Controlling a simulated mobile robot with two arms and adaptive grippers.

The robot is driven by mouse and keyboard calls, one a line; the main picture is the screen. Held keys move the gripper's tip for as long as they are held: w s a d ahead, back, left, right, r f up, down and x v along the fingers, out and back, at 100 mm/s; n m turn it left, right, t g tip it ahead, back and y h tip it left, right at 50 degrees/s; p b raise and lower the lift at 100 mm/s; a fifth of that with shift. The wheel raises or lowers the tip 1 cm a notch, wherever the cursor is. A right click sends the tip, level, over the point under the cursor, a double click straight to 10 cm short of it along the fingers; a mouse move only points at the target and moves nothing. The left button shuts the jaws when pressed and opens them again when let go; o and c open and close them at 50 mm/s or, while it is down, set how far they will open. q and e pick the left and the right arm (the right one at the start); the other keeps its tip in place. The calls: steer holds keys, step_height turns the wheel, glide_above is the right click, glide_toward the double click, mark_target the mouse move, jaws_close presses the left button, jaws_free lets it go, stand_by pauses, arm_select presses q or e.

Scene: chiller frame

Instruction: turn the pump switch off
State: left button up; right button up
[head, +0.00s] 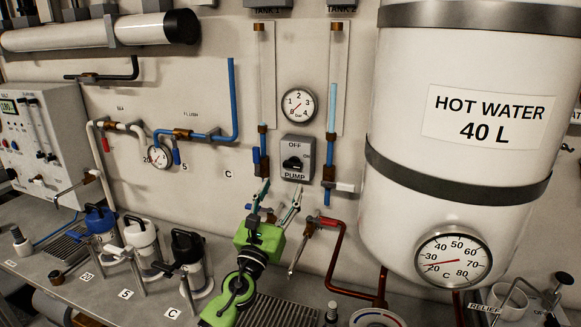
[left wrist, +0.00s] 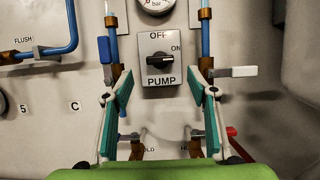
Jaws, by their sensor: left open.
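The pump switch is a grey box (head: 298,158) on the wall with a black knob (head: 292,162), marked OFF above, ON at the upper right and PUMP below. In the left wrist view the knob (left wrist: 160,61) shows unblocked, its grip bar lying roughly level; which end points is unclear. My left gripper (head: 280,192) is green with teal-padded fingers. It is open and empty, below and in front of the switch. In the left wrist view its fingers (left wrist: 160,85) stand wide apart on either side of the switch's lower part, apart from the knob. My right gripper is not in view.
Blue pipes with valve levers (head: 345,187) flank the switch closely. A pressure gauge (head: 298,105) sits above it. A large white hot water tank (head: 400,150) bulges out at the right. Filter jugs (head: 143,240) stand on the bench at the left.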

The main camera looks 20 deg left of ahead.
mark_target(291, 166)
arm_select(q)
steer(key=x, duration=0.8)
steer(key=shift+w, duration=0.15)
steer(key=c, duration=1.1)
